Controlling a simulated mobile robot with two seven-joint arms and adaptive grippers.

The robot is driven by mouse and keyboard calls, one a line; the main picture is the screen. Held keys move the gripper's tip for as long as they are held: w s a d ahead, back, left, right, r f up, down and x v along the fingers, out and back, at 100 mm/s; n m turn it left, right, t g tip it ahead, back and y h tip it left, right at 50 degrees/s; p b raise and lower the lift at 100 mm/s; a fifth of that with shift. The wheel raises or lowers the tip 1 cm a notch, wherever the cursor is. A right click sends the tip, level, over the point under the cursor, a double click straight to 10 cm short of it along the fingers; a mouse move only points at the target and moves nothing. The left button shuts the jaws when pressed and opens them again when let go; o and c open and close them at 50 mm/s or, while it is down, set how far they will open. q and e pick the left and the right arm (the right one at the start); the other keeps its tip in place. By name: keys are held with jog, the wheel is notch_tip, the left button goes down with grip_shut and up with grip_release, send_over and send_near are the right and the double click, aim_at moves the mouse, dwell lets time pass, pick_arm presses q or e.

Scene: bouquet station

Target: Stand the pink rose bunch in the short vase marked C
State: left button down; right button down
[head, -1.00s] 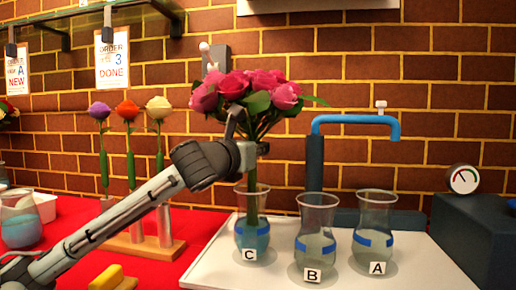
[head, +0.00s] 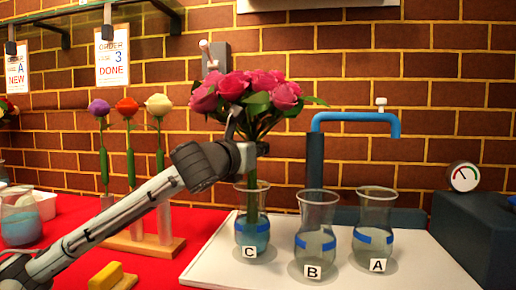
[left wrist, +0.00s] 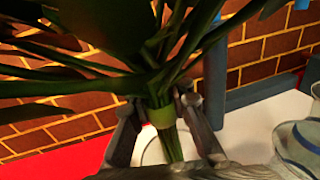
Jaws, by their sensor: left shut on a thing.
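The pink rose bunch (head: 247,93) stands upright above and inside vase C (head: 253,238), with its stems running down through the mouth into the bluish water. Whether the stem ends touch the bottom I cannot tell. My left gripper (head: 256,148) is shut on the stems just above the vase's rim. In the left wrist view my gripper fingers (left wrist: 160,110) sit on both sides of the green-wrapped stems (left wrist: 161,115), and leaves fill the upper part. My right gripper is not in view.
Vase B (head: 315,240) and vase A (head: 374,235) stand on the white tray (head: 215,262) to the right of C. A blue tap (head: 355,119) rises behind. Single flowers in a wooden rack (head: 140,243) and a yellow block (head: 106,277) are at left.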

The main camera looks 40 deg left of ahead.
pick_arm(q)
jog(key=shift+f, duration=0.15)
jog(key=c, duration=1.3)
grip_release()
jog(key=shift+f, duration=0.1)
jog(key=shift+s, duration=0.1)
jog(key=v, duration=0.7)
jog(key=shift+s, duration=0.1)
jog(key=shift+s+d, duration=0.1)
